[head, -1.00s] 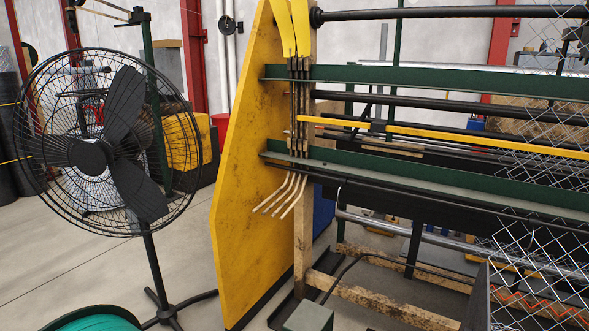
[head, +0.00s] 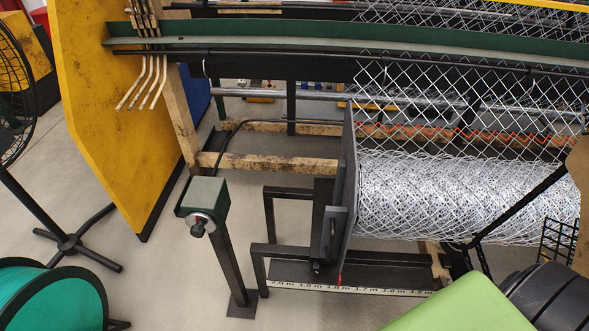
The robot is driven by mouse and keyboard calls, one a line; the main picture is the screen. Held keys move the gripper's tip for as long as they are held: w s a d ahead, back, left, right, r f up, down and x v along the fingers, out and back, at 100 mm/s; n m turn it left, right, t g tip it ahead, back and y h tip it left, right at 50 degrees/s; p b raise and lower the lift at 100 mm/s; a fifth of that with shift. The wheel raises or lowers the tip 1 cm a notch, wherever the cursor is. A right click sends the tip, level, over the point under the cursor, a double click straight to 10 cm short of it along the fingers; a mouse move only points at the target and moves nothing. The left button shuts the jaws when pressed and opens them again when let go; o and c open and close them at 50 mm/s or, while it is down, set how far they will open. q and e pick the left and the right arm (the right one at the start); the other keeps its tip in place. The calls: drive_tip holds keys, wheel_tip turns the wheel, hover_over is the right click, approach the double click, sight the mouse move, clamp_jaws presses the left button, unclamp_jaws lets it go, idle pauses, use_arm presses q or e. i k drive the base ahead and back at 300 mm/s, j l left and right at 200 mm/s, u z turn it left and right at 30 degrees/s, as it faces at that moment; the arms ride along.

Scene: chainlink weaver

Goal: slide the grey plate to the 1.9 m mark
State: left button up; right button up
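The grey plate (head: 348,200) stands upright at the left end of the wire mesh roll (head: 455,200). It has a dark handle bracket (head: 334,232) on its left side. Below it, a white scale strip (head: 400,292) runs along the frame's front foot, with 2.0 m at its left end and lower values to the right. A small red pointer (head: 339,281) under the plate appears to be near the 1.8 mark; the print is small. Neither of my grippers is in view.
A post with a green control box (head: 204,196) stands left of the plate. A black low frame (head: 268,235) extends left beside the scale. A teal spool (head: 52,298) is at lower left. A light green surface (head: 465,308) fills part of the lower right. Floor is bare between spool and post.

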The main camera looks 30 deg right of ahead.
sight(334, 212)
drive_tip(key=z, duration=1.2)
